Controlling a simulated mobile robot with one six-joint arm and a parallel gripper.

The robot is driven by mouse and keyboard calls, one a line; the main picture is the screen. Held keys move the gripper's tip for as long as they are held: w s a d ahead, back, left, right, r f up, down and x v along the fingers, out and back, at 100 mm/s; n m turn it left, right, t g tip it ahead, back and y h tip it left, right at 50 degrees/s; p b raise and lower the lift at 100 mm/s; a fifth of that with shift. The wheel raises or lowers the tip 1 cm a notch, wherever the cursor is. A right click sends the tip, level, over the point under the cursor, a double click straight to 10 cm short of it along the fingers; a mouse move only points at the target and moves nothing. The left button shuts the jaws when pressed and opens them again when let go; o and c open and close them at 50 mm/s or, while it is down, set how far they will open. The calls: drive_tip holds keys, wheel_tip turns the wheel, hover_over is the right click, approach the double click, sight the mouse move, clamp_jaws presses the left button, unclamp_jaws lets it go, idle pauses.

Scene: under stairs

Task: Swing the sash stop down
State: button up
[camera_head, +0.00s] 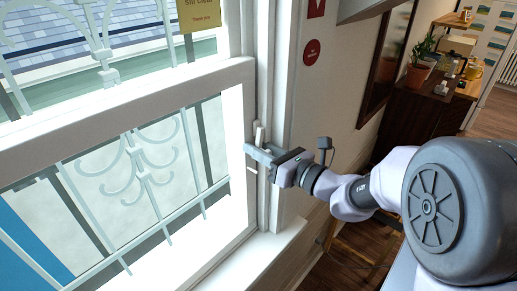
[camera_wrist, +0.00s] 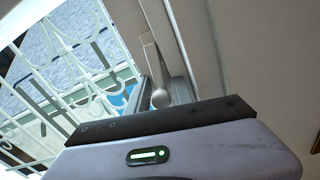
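The sash stop looks like a small pale lever (camera_head: 258,134) on the right side of the window frame. In the wrist view a pale lever with a round knob (camera_wrist: 160,98) at its lower end shows just beyond my gripper's dark front edge. My gripper (camera_head: 258,152) is at the window frame, just below and in front of the lever in the head view. Whether it touches the lever I cannot tell. The fingertips are small in the head view and hidden in the wrist view, so their opening is unclear.
The window sash (camera_head: 128,104) has white bars, with a decorative metal grille (camera_head: 140,165) beyond it. The white sill (camera_head: 262,250) lies below. A dark cabinet (camera_head: 420,112) with a potted plant (camera_head: 419,66) stands at the right, behind my arm.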

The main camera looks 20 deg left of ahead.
clamp_jaws()
drive_tip(key=shift+w+d+f+n+b, duration=0.1)
drive_tip(key=shift+w+f+n+b, duration=0.1)
drive_tip(key=shift+n+b, duration=0.4)
drive_tip(key=shift+w+d+r+n, duration=0.1)
drive_tip(key=shift+w+r+n, duration=0.1)
drive_tip(key=shift+n, duration=0.3)
unclamp_jaws()
